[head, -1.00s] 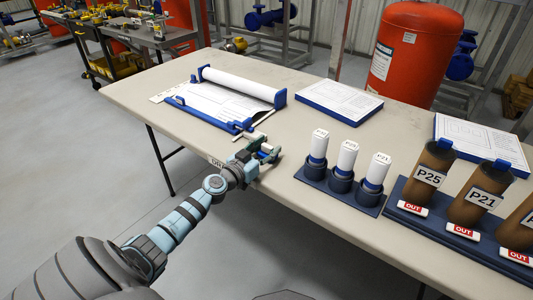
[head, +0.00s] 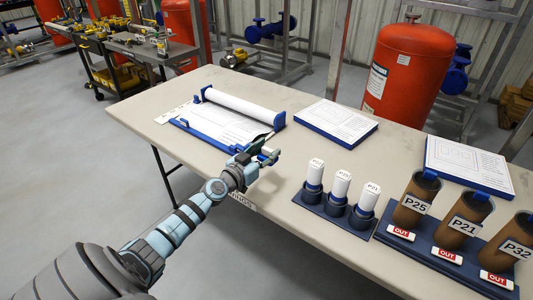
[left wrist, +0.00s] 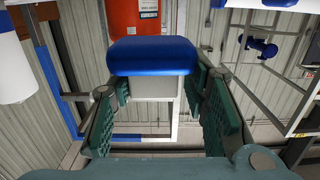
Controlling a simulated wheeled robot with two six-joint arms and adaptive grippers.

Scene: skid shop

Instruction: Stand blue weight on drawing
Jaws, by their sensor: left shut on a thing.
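The drawing (head: 222,126) lies on a blue-edged board on the table, with a white paper roll (head: 243,105) along its far side, between blue end pieces. My left gripper (head: 264,157) is at the table's near edge, just right of the drawing's near right corner. It is shut on the blue weight (left wrist: 152,53), a blue block with a pale grey part below it, between the green finger pads in the left wrist view. In the head view the weight is small and partly hidden by the fingers. I cannot tell its height above the table. My right gripper is out of view.
A dark rack (head: 307,196) of white-capped tubes stands right of the gripper. Farther right is a blue stand (head: 435,255) with brown tubes and OUT tags. Two flat printed sheets on blue boards (head: 337,124) (head: 470,162) lie behind. The table between is bare.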

